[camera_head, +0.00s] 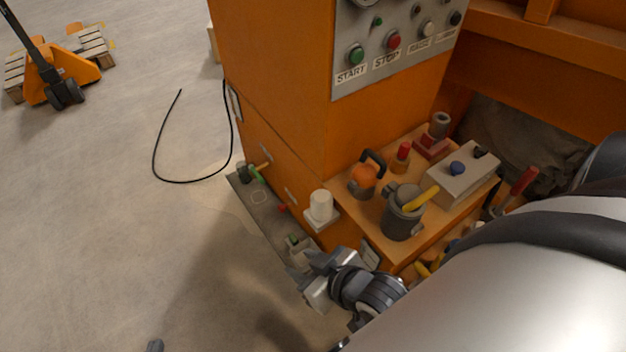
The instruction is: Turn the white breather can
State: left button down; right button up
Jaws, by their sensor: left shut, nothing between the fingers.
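The white breather can (321,206) stands upright at the near left corner of the orange unit, on a pale base. My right gripper (306,275), on the arm reaching in from the right, is below the can in the picture and apart from it. Its fingers are partly hidden by its own body, so I cannot tell how they stand. Only the dark tip of my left gripper (155,346) shows at the bottom edge, shut and empty, far from the can.
A control panel (395,45) rises behind. A black cable (155,160) lies on the open floor at left. A pallet truck (62,70) stands far left.

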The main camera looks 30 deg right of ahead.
aim_at(321, 201)
jog(key=u, duration=0.55)
jog(key=i, duration=1.1)
jog(key=z, duration=2.35)
